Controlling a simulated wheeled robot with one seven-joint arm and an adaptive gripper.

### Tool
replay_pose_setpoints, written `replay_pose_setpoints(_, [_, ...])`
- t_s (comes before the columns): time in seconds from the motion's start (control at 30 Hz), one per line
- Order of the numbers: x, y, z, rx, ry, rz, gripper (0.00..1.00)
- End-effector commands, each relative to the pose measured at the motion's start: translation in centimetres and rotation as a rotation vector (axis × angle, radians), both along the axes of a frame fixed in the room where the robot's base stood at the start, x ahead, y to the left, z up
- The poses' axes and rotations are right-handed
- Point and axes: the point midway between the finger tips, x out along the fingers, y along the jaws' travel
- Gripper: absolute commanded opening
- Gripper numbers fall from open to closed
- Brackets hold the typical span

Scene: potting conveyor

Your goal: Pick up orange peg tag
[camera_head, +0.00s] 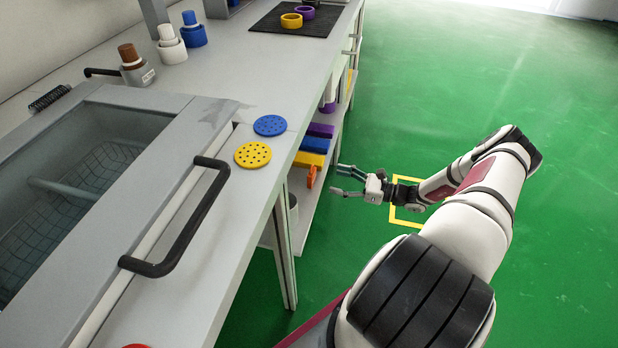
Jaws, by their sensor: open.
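A small orange item (311,176), which looks like the orange peg tag, shows at the edge of the bench's lower shelf, just below a yellow block. It is small in the picture and its exact shape is hard to tell. My gripper (338,180) is open and empty. Its fingers point left toward the orange item, with a gap between them in the picture.
Yellow (308,159), blue (315,145) and purple (320,130) blocks sit beside the orange item under the worktop edge. A table leg (285,255) stands nearby. Yellow (253,155) and blue (270,125) perforated discs lie on the worktop.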

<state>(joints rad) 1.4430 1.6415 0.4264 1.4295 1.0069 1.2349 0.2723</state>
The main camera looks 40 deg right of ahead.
Motion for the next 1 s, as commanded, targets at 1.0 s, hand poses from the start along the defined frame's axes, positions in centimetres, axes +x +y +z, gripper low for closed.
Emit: replay_pose_setpoints(1.0, [7.9,5.6,0.3,0.0,0.0,0.0,0.65])
